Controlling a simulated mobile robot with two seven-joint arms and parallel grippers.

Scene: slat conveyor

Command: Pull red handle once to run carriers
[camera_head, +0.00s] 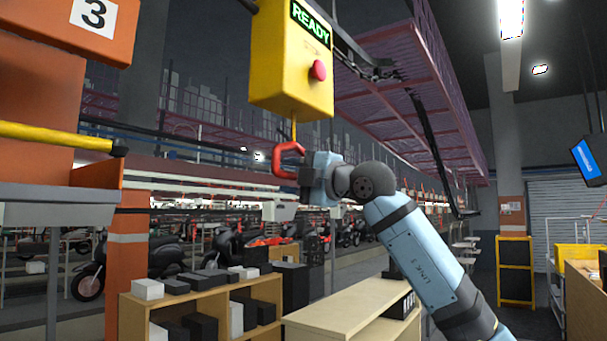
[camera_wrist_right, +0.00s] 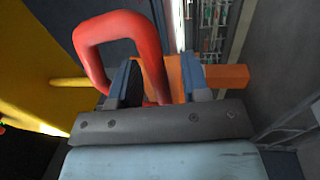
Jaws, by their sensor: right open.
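The red handle (camera_head: 289,160) is a loop hanging on a yellow cord under the yellow control box (camera_head: 292,60). The box has a green READY display (camera_head: 311,24) and a red button (camera_head: 318,70). My right gripper (camera_head: 303,175) is at the handle's right side, and its jaws are open. In the right wrist view the red handle (camera_wrist_right: 118,24) stands up at the gripper, with one side of the loop between the two fingers (camera_wrist_right: 158,84). Its lower end is partly hidden by the gripper. My left gripper is not in view.
A wooden shelf (camera_head: 199,287) with black and white boxes and a pale bench (camera_head: 350,305) stand below. An orange post (camera_head: 131,240) and a yellow bar (camera_head: 55,135) are at left. Parked motorbikes (camera_head: 100,262) stand behind. The aisle at right looks clear.

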